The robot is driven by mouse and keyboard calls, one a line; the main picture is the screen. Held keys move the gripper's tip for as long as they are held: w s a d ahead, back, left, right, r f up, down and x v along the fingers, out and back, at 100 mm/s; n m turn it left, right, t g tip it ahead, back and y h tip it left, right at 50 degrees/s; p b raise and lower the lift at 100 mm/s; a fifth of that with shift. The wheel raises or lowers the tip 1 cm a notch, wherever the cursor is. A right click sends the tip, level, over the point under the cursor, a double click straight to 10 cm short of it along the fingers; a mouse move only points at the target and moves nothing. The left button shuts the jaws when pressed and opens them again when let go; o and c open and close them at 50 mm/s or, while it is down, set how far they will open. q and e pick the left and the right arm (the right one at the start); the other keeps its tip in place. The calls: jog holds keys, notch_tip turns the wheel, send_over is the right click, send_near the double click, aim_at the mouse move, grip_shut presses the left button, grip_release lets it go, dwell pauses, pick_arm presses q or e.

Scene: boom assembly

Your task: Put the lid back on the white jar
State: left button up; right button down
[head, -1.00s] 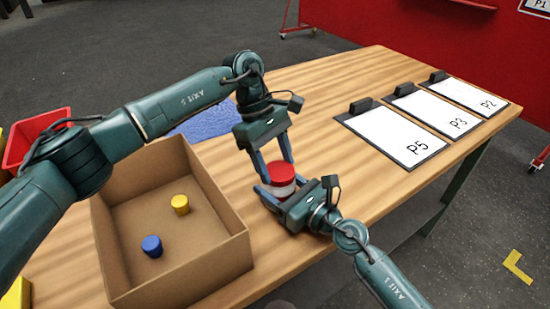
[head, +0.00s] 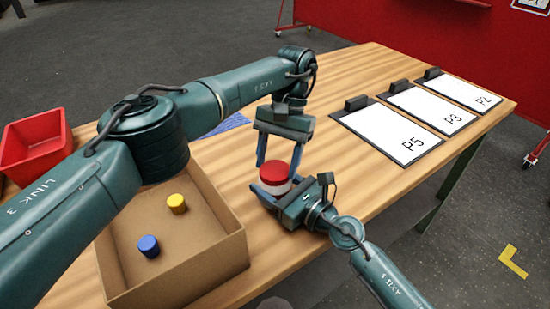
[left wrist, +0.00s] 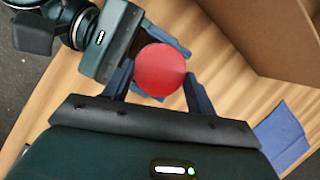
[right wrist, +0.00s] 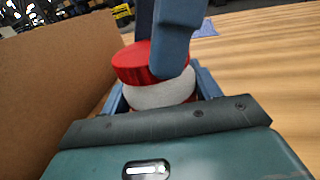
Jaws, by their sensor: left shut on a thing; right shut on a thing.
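The red lid (head: 274,174) sits on top of the white jar (head: 275,187), over the middle of the table. My left gripper (head: 278,164) comes from above and is shut on the lid; the lid also shows in the left wrist view (left wrist: 160,71). My right gripper (head: 272,192) is shut on the jar's white body from the side. In the right wrist view the lid (right wrist: 147,64) rests against the top of the jar (right wrist: 160,93) and looks slightly offset. A finger hides part of it, so I cannot tell whether it is fully seated.
An open cardboard box (head: 180,278) stands left of the jar, with a yellow cap (head: 176,203) and a blue cap (head: 149,246) inside. A red bin (head: 35,148) is at far left. Clipboards, including P5 (head: 388,135), lie at back right. A blue cloth (head: 230,123) lies behind my left arm.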

pick_arm(q)
jog(key=shift+m, duration=0.5)
jog(key=o, duration=0.9)
jog(key=shift+r, duration=2.3)
